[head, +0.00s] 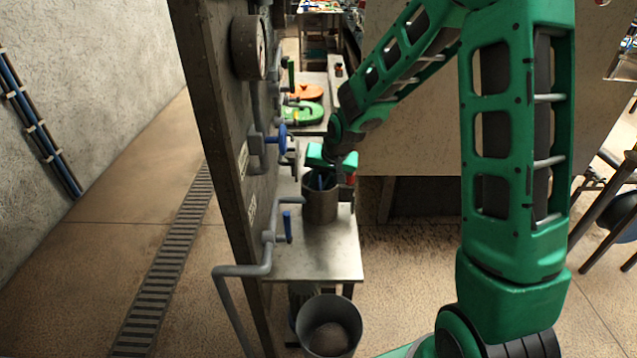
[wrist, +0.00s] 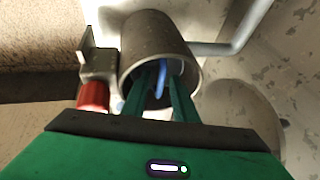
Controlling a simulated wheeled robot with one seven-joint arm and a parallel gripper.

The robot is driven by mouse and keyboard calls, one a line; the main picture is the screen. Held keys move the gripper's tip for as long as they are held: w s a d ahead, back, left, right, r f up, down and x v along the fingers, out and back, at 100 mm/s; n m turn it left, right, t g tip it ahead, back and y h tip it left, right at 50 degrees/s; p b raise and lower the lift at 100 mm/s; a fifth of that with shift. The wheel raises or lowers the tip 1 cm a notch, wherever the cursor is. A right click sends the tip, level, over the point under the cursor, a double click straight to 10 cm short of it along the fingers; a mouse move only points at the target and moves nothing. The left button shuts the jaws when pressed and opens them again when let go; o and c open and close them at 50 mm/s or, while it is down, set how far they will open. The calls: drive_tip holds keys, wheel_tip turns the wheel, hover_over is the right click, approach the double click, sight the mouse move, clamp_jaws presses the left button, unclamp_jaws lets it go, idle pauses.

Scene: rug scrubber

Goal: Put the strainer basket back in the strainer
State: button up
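The strainer looks to be the grey metal cylinder (head: 320,208) standing on a metal table; it also shows in the wrist view (wrist: 152,38), with its round mouth towards my gripper. My gripper (head: 321,176) is above it, its two dark green fingers (wrist: 164,75) reaching into the mouth. A blue part (wrist: 160,72), perhaps the basket's handle, shows between the fingers and left of them. A gap shows between the fingers; whether they clamp the blue part cannot be told. The basket's body is hidden inside the cylinder or behind the fingers.
A red knob (wrist: 93,96) on a metal bracket sits beside the cylinder. The metal table (head: 315,258) has bare space in front. A bucket with grey-brown contents (head: 330,338) stands below. A panel with a blue valve handle (head: 281,138) and pipes is close on the left.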

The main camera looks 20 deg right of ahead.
drive_tip(key=v, duration=1.2)
drive_tip(key=s+d+r+m+g+h, duration=0.1)
drive_tip(key=s+d+r+g+h, duration=0.15)
drive_tip(key=s+d, duration=1.2)
drive_tip(key=s+d+m+g+y, duration=0.1)
drive_tip(key=s+g, duration=0.1)
drive_tip(key=s, duration=1.8)
drive_tip(key=shift+y, duration=0.35)
drive_tip(key=shift+d+r+g, duration=0.1)
drive_tip(key=shift+g, duration=0.25)
